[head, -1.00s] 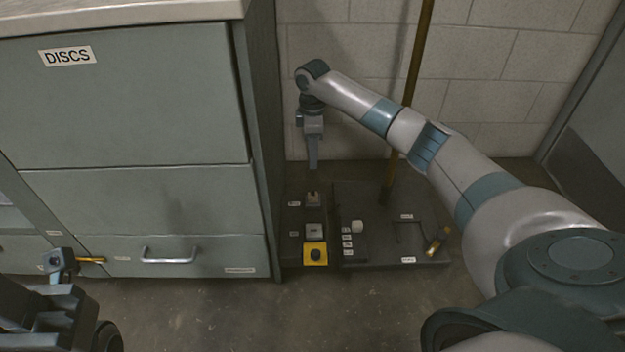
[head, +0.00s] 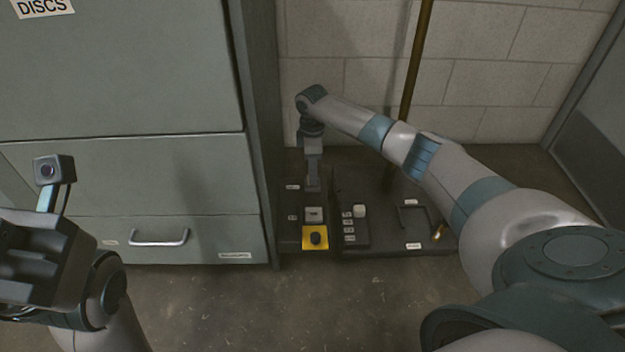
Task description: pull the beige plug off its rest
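My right gripper (head: 313,186) points straight down at the dark panel against the wall, between the cabinet and the broom-like pole. Its fingertips are down at the spot of the small beige plug and its rest, which they now cover. The plug cannot be made out behind them. The fingers show edge-on, so I cannot tell whether they are open or shut on the plug. My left gripper (head: 55,172) is raised at the far left, in front of the cabinet, far from the panel. Its fingers are unclear from this angle.
On the panel are a grey square switch (head: 315,214), a yellow plate with a black knob (head: 315,237), a white knob (head: 359,211), a dark handle frame (head: 412,218) and a brass peg (head: 438,232). The grey cabinet (head: 120,85) stands close on the left. The floor (head: 330,305) in front is clear.

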